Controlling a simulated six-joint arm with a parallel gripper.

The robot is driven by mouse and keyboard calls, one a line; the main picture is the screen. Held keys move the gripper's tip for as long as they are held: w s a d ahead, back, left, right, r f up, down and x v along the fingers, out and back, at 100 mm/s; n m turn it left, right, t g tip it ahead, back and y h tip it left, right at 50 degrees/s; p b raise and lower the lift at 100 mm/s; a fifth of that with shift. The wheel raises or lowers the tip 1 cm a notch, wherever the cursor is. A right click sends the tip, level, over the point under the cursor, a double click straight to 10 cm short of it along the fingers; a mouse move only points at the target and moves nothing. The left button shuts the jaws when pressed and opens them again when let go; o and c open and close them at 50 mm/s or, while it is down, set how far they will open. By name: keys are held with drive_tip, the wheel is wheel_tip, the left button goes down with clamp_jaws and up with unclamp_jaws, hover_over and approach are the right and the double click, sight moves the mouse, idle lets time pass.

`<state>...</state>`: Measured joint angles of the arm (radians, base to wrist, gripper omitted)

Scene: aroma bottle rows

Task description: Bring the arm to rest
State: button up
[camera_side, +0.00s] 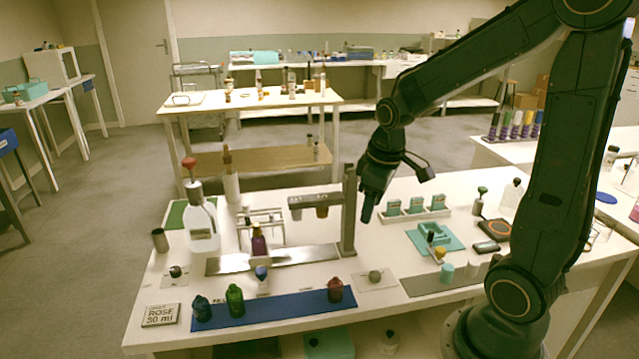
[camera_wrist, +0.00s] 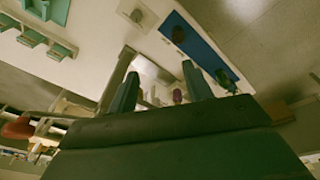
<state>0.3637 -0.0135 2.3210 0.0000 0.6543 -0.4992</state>
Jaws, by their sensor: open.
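My gripper (camera_side: 368,208) hangs in the air to the right of the grey stand (camera_side: 349,215), pointing down, apart from the table and everything on it. In the wrist view my gripper's two fingers (camera_wrist: 160,88) stand apart with nothing between them at close range. A purple bottle (camera_side: 258,243) stands on the metal plate (camera_side: 300,257); it shows far off between the fingers in the wrist view (camera_wrist: 177,96). A blue mat (camera_side: 290,305) at the front bears a dark teal bottle (camera_side: 202,309), a green bottle (camera_side: 235,300) and a red bottle (camera_side: 335,290).
A white tray of teal boxes (camera_side: 416,207) lies right of my gripper, with a teal tray (camera_side: 435,238) in front. A large clear bottle with a red top (camera_side: 201,225) and a ROSE 30 ml sign (camera_side: 160,315) are at left. The air around my gripper looks free.

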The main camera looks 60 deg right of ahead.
drive_tip(key=s+a+r+m+t, duration=0.1)
drive_tip(key=s+a+r+t, duration=0.2)
drive_tip(key=s+a+r, duration=0.7)
drive_tip(key=shift+s+a+r+m+t+y, duration=0.15)
drive_tip(key=shift+s+a+m+t+y, duration=0.2)
drive_tip(key=shift+s+a, duration=0.25)
